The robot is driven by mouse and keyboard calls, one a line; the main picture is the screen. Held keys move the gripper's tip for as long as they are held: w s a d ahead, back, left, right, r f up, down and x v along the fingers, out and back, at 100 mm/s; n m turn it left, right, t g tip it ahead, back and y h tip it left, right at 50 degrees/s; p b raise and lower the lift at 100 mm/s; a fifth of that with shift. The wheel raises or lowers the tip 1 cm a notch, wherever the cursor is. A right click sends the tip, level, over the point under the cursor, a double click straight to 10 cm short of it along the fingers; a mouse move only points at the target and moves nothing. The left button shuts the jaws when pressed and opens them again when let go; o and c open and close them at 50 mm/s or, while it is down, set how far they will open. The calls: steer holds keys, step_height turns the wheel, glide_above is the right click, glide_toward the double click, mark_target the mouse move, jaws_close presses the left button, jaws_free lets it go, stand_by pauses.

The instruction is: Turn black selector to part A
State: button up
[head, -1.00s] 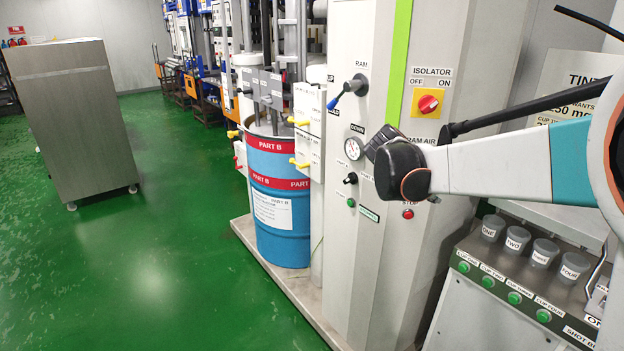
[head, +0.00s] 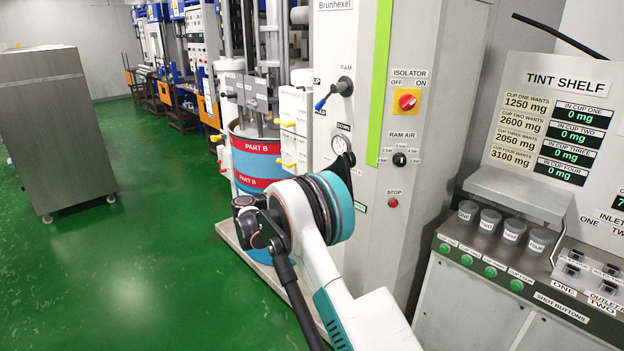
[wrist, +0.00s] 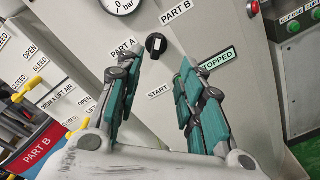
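The black selector (wrist: 156,45) is a small round knob on the grey panel in the wrist view, between the labels PART A (wrist: 122,48) and PART B (wrist: 175,12). A light mark shows on it, but which label it points to is too small to tell. My gripper (wrist: 158,70) is open, its two teal-padded fingers spread below the selector in the picture. Nothing is between the fingers, and they appear apart from the knob. In the head view my arm covers the selector and the gripper's fingers.
The pressure gauge (head: 340,145) sits above the selector. A STOPPED plate (wrist: 217,60) and a red stop button (head: 393,202) are to the right. A blue-handled ram lever (head: 335,92) projects above. The Part B drum (head: 256,165) stands left. The green floor (head: 130,270) is open.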

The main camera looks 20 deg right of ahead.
steer(key=w+b+x, duration=0.1)
steer(key=b+x, duration=0.2)
steer(key=x, duration=0.9)
steer(key=shift+d+f, duration=0.2)
steer(key=shift+f, duration=0.05)
steer(key=shift+w, duration=0.1)
jaws_close()
